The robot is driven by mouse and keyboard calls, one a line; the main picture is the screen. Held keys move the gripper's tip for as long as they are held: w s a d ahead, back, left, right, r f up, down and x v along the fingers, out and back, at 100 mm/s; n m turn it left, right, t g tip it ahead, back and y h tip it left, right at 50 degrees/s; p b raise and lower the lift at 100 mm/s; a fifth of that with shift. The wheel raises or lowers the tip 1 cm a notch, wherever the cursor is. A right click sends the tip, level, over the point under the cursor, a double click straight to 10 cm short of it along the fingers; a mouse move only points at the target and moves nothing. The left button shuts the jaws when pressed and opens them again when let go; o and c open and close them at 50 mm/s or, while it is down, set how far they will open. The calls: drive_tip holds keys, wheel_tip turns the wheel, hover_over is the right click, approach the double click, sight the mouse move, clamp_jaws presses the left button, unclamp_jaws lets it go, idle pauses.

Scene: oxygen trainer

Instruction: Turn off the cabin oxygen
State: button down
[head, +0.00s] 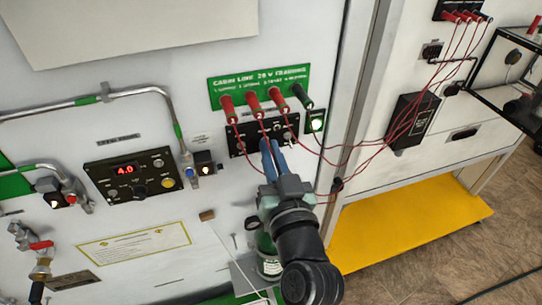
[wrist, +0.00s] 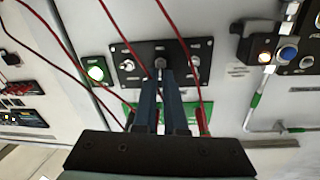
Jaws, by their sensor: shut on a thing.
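A black switch panel (head: 240,150) sits on the white wall under a green label board (head: 258,84). It also shows in the wrist view (wrist: 143,50), upside down, with small silver switches along it. My gripper (head: 271,143) reaches up from below to the panel's middle. In the wrist view its two blue fingers (wrist: 161,70) are close together on the middle switch (wrist: 160,63). The fingers hide most of that switch, so its position cannot be told. A lit green button (head: 316,122) is just right of the panel.
Red plugs (head: 252,99) with hanging red cables cross in front of the panel near my fingers. Left are a display box (head: 126,170) reading 4.0, metal pipes (head: 60,106) and a red-handled valve (head: 41,245). A yellow platform (head: 410,225) stands at right.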

drive_tip(key=shift+f+t+y+b, duration=0.15)
drive_tip(key=shift+f+t+b, duration=0.45)
drive_tip(key=shift+b, duration=2.8)
drive_tip(key=shift+f+t+y+b, duration=0.25)
drive_tip(key=shift+t+b, duration=0.65)
drive_tip(key=shift+b, duration=2.45)
drive_tip(key=b, duration=0.2)
drive_tip(key=shift+t+b, duration=0.35)
drive_tip(key=shift+t, duration=0.05)
drive_tip(key=shift+r, duration=0.15)
drive_tip(key=c, duration=1)
unclamp_jaws()
drive_tip(key=b+v, duration=0.5)
drive_tip(key=v, duration=0.8)
